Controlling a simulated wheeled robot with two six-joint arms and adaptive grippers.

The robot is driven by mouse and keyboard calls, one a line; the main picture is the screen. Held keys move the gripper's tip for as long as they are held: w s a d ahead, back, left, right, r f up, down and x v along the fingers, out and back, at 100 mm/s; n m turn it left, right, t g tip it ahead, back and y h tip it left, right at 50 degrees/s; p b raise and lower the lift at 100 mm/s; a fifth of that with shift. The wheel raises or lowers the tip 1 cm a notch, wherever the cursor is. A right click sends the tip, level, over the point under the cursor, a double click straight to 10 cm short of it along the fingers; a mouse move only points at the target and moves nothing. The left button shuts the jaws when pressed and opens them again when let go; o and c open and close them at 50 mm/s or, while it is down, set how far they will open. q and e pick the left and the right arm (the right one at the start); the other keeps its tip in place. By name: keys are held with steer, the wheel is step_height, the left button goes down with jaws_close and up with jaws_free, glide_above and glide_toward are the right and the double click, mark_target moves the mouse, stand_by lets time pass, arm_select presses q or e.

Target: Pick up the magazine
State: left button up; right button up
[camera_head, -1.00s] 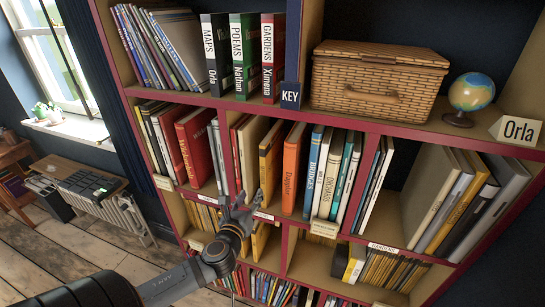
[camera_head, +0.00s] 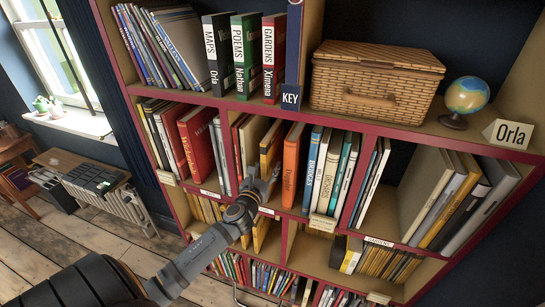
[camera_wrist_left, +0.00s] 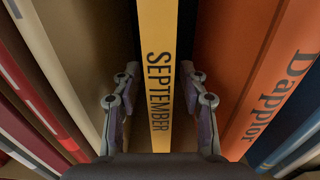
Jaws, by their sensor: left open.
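The magazine (camera_head: 269,147) has a yellow spine and stands upright in the middle row of the shelf, its lower part covered by my gripper in the head view. In the left wrist view the yellow spine (camera_wrist_left: 157,60) reads "SEPTEMBER" and lies between the fingers. My left gripper (camera_head: 261,181) is open, with one finger on each side of the spine. Thin gaps show between the fingers and the spine. My right gripper is in neither view.
An orange "Dapplor" book (camera_head: 292,165) stands close to the right of the magazine. A tan board (camera_wrist_left: 75,60) is on its left, with red books beyond. A wicker basket (camera_head: 375,85) and a globe (camera_head: 466,96) sit on the shelf above.

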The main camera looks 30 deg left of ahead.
arm_select(q)
steer(key=x, duration=0.2)
steer(key=shift+w+f, duration=0.1)
steer(key=shift+w, duration=0.2)
steer(key=shift+s, duration=0.2)
steer(key=c, duration=0.3)
jaws_close()
